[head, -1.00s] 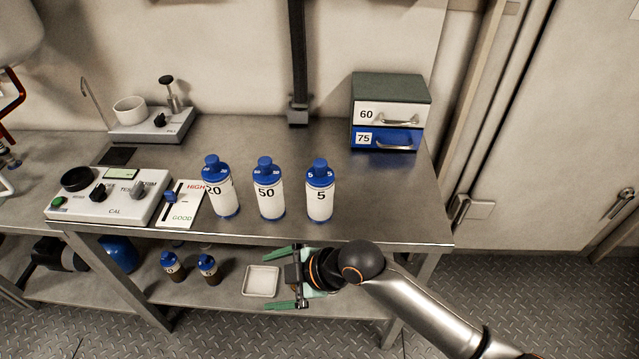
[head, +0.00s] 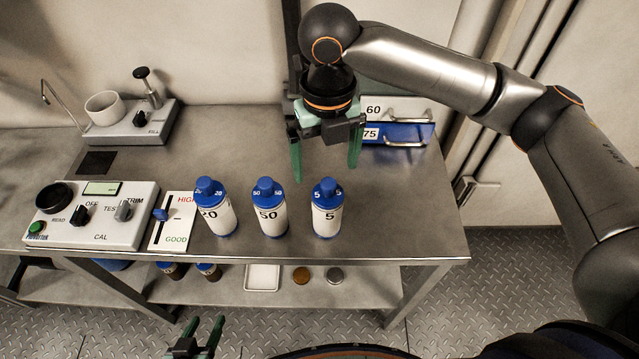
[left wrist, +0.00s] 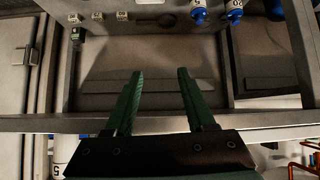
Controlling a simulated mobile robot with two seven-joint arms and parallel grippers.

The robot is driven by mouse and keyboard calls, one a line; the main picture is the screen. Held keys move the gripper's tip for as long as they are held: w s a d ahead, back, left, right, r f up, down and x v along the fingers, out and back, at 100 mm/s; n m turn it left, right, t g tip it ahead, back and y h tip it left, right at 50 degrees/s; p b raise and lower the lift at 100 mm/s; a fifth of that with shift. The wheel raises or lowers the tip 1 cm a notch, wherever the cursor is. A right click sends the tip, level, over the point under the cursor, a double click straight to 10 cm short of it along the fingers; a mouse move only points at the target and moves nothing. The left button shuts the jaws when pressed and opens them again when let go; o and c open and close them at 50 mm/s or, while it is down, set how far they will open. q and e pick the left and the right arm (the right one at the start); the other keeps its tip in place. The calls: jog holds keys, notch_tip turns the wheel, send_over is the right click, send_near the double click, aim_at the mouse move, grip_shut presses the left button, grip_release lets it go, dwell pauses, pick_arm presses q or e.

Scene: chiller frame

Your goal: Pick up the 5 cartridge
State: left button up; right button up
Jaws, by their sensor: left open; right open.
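The 5 cartridge (head: 327,212) is a white bottle with a blue cap and base. It stands upright on the metal bench, rightmost of three in the head view. The 50 cartridge (head: 269,210) and 20 cartridge (head: 214,212) stand to its left. My right gripper (head: 325,172) is open and empty, fingers pointing down, above and behind the 5 cartridge, apart from it. My left gripper (head: 206,322) is open and empty in front of the bench, low in the head view; its fingers also show in the left wrist view (left wrist: 160,73).
The control box (head: 95,215) and HIGH/GOOD gauge card (head: 172,222) lie left of the cartridges. The filling unit (head: 135,128) stands behind. Drawers (head: 400,133) marked 60 and 75 are partly hidden by my right arm. A white tray (head: 263,277) lies on the lower shelf.

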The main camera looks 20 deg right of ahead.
aim_at(327, 184)
jog(key=shift+w+f, duration=0.1)
jog(key=shift+f, duration=0.25)
jog(key=f, duration=0.5)
jog(key=shift+s+f, duration=0.25)
jog(key=shift+d+f, duration=0.15)
jog(key=shift+f, duration=1.4)
jog(key=shift+d+f, duration=0.1)
jog(key=shift+f, duration=1.45)
pick_arm(q)
jog(key=shift+s+d+f, duration=0.1)
jog(key=shift+s+f, duration=0.45)
jog(key=shift+s, duration=0.15)
pick_arm(e)
jog(key=shift+c, duration=0.2)
jog(key=c, duration=1.4)
jog(key=shift+w+r, duration=0.1)
jog(key=shift+r, duration=0.05)
